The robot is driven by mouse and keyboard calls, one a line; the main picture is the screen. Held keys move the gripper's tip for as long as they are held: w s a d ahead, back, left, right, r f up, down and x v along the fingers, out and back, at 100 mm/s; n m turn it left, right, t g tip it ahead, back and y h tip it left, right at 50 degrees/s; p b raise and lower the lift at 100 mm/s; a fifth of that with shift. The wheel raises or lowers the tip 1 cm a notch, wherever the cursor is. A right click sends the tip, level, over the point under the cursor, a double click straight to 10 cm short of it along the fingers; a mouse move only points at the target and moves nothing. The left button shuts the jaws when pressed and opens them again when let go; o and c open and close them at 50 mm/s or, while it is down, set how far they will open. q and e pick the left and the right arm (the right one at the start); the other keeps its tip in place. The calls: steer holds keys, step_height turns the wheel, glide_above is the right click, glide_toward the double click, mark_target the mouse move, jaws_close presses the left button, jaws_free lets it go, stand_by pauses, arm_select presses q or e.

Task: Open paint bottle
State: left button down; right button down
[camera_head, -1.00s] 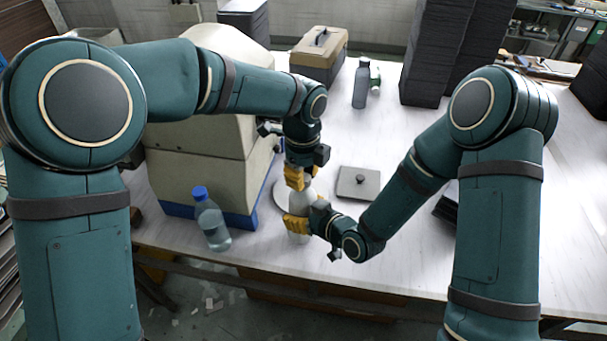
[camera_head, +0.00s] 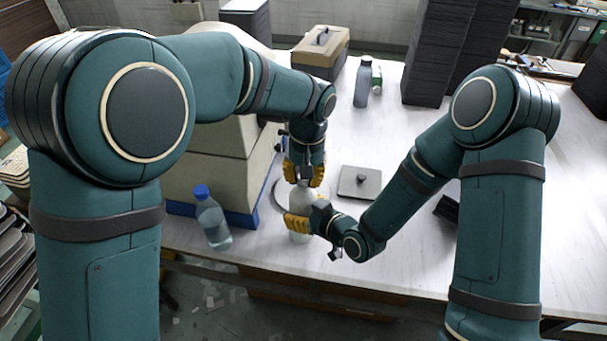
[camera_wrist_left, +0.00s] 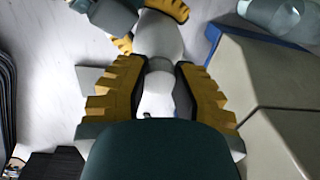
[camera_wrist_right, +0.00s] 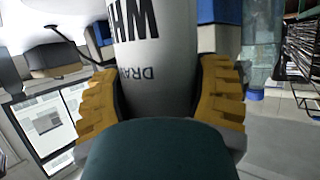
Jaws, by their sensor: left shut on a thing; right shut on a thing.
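A white paint bottle (camera_head: 300,200) stands upright near the table's front edge, between my two grippers. My right gripper (camera_head: 299,222) is shut around its body from the right. In the right wrist view the bottle (camera_wrist_right: 152,50) shows dark lettering between the yellow fingers. My left gripper (camera_head: 303,175) points down from above and is shut on the white cap at the bottle's top. In the left wrist view the pale cap (camera_wrist_left: 158,95) lies between the yellow fingers, with the rounded bottle shoulder (camera_wrist_left: 158,38) beyond. Whether the cap has come loose cannot be told.
A clear blue-capped bottle (camera_head: 213,222) stands left, beside a large beige machine (camera_head: 205,165). A grey plate with a knob (camera_head: 359,182) lies right of the grippers. A grey bottle (camera_head: 363,85), a toolbox (camera_head: 320,50) and dark stacks (camera_head: 440,55) stand behind.

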arm_select(q)
steer(key=n, duration=0.4)
steer(key=shift+d, duration=0.1)
steer(key=n, duration=0.4)
steer(key=shift+s+d, duration=0.1)
steer(key=n, duration=0.4)
steer(key=shift+d+n, duration=0.1)
steer(key=shift+n, duration=0.3)
steer(key=n, duration=0.4)
steer(key=shift+d+n+g, duration=0.1)
steer(key=shift+n+g, duration=0.2)
steer(key=shift+n, duration=0.1)
steer(key=shift+r, duration=0.2)
steer(key=shift+r, duration=0.9)
